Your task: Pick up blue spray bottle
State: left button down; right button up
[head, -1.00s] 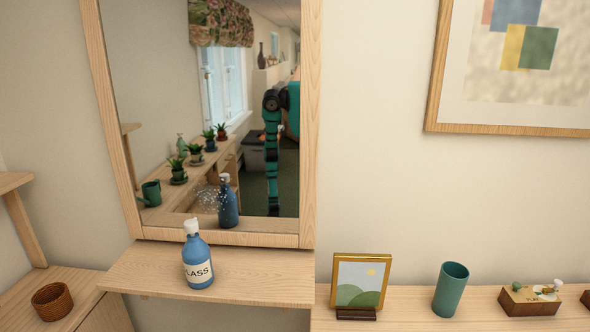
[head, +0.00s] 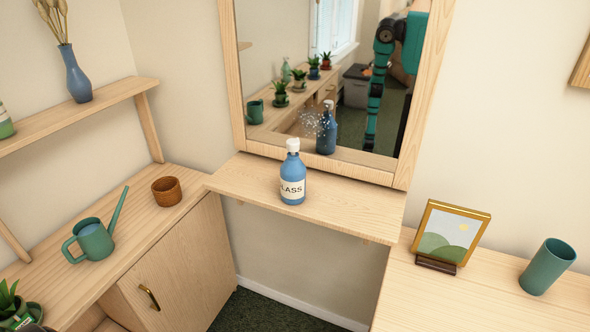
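The blue spray bottle (head: 293,176) has a white top and a white label with dark letters ending in "LASS". It stands upright on a small wooden wall shelf (head: 350,208) below the mirror. Its reflection shows in the mirror (head: 327,130). Neither of my grippers shows directly in the head view. Part of my own teal and black arm appears only as a reflection in the mirror.
On the left counter (head: 150,215) are a brown cup (head: 166,191), a green watering can (head: 92,240) and a potted plant (head: 14,306). A blue vase (head: 76,75) stands on a higher shelf. On the right are a framed picture (head: 452,237) and a green cup (head: 547,266).

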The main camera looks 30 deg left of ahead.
aim_at(293, 171)
jog(key=j+z, duration=0.45)
jog(key=j, duration=1.4)
